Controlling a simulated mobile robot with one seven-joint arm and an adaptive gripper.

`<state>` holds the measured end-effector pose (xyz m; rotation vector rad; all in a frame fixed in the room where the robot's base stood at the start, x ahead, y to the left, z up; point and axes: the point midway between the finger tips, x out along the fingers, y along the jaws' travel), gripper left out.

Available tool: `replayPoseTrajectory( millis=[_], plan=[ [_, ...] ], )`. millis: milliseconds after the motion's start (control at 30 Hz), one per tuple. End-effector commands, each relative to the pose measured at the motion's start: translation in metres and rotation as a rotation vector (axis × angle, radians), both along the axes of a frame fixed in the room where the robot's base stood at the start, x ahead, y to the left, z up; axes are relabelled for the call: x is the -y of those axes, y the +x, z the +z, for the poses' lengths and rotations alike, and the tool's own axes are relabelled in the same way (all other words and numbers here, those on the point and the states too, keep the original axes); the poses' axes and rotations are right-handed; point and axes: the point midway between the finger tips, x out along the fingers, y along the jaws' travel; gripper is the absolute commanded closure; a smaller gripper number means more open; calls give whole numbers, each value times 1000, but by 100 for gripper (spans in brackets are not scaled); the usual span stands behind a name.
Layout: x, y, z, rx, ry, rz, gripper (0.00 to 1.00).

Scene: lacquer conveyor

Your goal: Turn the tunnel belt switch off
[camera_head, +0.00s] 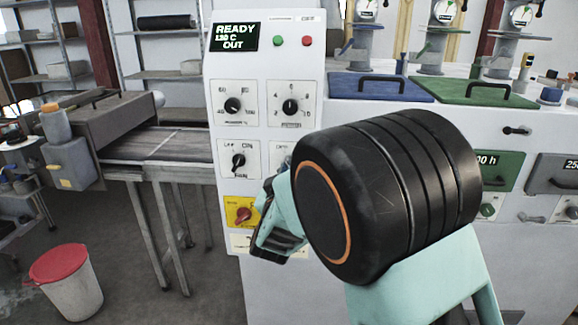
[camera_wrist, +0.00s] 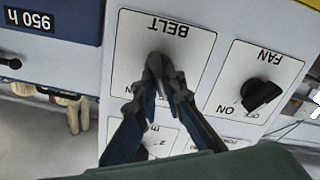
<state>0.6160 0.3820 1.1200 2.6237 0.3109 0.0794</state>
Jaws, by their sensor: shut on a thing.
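The belt switch (camera_wrist: 157,62) is a dark knob on a white plate marked BELT, upside down in the wrist view. My gripper (camera_wrist: 160,68) is shut on this knob, a fingertip on each side, and the fingers hide most of it and its pointer. In the head view, my arm hides most of the belt plate (camera_head: 282,153) at the right of the lower dial row. My fingertips cannot be made out there. The neighbouring fan switch (camera_wrist: 262,94), marked OFF and ON, is apart from my gripper; it also shows in the head view (camera_head: 238,161).
Two numbered dials (camera_head: 233,104) (camera_head: 290,106) sit above the switches. A display (camera_head: 235,36) reads READY, 130 C, OUT. A red knob (camera_head: 243,214) on a yellow plate lies below. A conveyor (camera_head: 155,145) and a red-lidded bin (camera_head: 68,282) stand left. Blue (camera_head: 378,87) and green (camera_head: 470,92) lids are right.

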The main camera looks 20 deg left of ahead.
Motion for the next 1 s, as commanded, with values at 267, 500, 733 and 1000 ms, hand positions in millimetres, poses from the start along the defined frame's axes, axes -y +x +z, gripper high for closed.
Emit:
replayPoseTrajectory(
  millis=[267,500,733,1000],
  plan=[
    [-1,-1,0,42,-171,1,100],
    [-1,0,-1,45,-185,1,100],
    [-2,0,-1,43,-183,2,100],
    [-2,-1,-1,43,-183,2,100]
  ],
)
